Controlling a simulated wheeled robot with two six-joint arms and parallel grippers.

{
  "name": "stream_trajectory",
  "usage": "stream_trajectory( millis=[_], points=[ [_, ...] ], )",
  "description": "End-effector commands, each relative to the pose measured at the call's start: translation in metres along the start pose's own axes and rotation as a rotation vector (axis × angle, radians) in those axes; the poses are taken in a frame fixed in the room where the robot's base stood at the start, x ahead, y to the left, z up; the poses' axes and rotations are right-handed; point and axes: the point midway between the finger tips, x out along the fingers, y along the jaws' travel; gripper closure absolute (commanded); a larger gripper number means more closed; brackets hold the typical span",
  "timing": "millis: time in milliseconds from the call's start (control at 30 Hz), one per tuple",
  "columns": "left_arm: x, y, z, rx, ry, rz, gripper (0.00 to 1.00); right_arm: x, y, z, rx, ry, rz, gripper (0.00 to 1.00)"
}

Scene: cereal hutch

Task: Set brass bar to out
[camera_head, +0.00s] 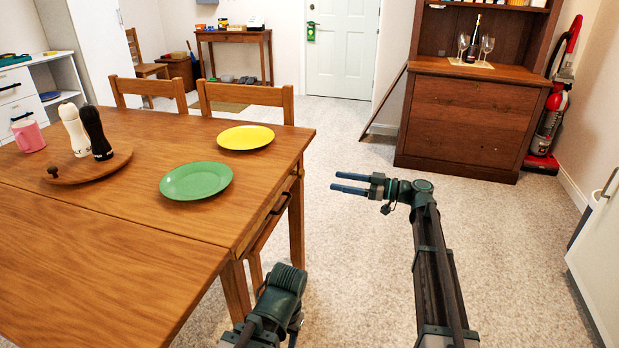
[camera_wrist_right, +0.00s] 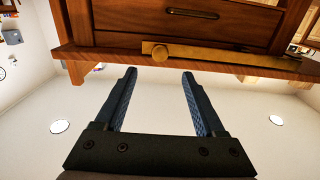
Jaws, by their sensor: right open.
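The brass bar (camera_wrist_right: 220,57) shows in the right wrist view as a long flat strip along the wooden table edge, beside a drawer. The bar cannot be made out clearly there. My left arm shows at the bottom, but its fingers do not show.
The wooden table (camera_head: 120,230) fills the left, with a green plate (camera_head: 196,181), a yellow plate (camera_head: 246,138) and a round tray (camera_head: 75,180) with two mills. Two chairs stand behind it. A dark hutch (camera_head: 455,120) stands at back right. Carpet right of the table is clear.

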Motion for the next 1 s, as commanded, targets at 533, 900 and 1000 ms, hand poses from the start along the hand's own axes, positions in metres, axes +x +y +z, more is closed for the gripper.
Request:
stream_trajectory(
  millis=[533, 900, 1000],
  points=[
    [0.0, 0.0, 0.0, 0.0, 0.0, 0.0, 0.5, 0.094, 0.0, 0.0, 0.001, -0.001, -0.001, 0.28],
    [0.0, 0.0, 0.0, 0.0, 0.0, 0.0, 0.5, 0.102, 0.0, 0.0, 0.001, -0.001, 0.0, 0.28],
    [0.0, 0.0, 0.0, 0.0, 0.0, 0.0, 0.5, 0.102, 0.0, 0.0, 0.001, -0.001, 0.0, 0.3]
  ],
)
